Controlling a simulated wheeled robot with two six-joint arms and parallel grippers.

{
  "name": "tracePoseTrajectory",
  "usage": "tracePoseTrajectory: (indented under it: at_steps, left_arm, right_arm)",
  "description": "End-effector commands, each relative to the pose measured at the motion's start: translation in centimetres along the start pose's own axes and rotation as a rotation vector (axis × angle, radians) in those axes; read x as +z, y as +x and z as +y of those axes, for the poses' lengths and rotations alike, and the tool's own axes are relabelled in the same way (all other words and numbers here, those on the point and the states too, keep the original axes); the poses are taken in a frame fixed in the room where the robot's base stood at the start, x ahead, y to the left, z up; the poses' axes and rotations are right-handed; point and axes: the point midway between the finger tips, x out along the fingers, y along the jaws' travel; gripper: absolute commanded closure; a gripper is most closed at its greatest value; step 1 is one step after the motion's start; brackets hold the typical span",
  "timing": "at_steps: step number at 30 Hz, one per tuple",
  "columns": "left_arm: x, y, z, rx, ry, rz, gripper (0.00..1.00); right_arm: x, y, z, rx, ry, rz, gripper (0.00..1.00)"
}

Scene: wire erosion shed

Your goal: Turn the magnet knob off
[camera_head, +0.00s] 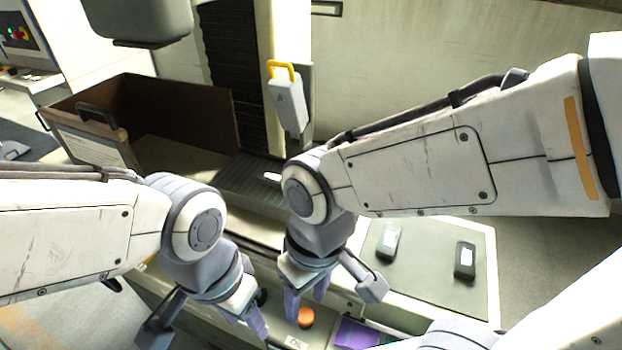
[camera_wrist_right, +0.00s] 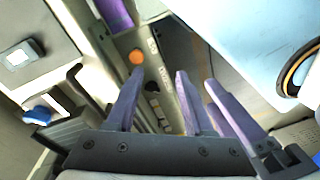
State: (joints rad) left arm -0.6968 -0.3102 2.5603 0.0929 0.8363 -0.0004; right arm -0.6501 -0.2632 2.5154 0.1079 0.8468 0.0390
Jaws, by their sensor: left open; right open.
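A round orange knob (camera_head: 306,317) sits on the pale machine front at the bottom centre of the head view. It also shows in the right wrist view (camera_wrist_right: 136,56). I cannot tell its setting, or for certain that it is the magnet knob. My right gripper (camera_head: 305,304) is open, its purple fingers pointing down close to the orange knob; I cannot tell whether they touch it. The right wrist view shows its fingers (camera_wrist_right: 158,88) with the knob beyond the left one. My left gripper (camera_head: 246,324) is open and empty, lower and to the left.
A purple item (camera_head: 355,333) lies right of the knob. Two dark handheld devices lie on a grey mat (camera_head: 430,282) at the right. An open brown box (camera_head: 190,110) and a white block with a yellow handle (camera_head: 287,98) stand behind. My two grippers are close together.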

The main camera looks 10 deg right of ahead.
Motion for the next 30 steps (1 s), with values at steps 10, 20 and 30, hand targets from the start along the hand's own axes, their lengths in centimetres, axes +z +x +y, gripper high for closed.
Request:
tracePoseTrajectory:
  at_steps: [10,20,30]
  left_arm:
    - [-0.4,-7.8,0.6,0.000,-0.001,0.001,0.50]
    - [-0.7,-11.9,0.9,0.000,-0.003,0.000,0.50]
    - [-0.7,-12.9,0.9,0.000,-0.003,0.000,0.50]
  right_arm:
    - [-13.2,-6.1,13.4,-0.117,1.055,-0.109,0.47]
    - [-14.8,-5.2,29.7,-0.263,1.816,-0.196,0.47]
    - [-14.6,-1.9,30.8,-0.285,1.910,-0.215,0.47]
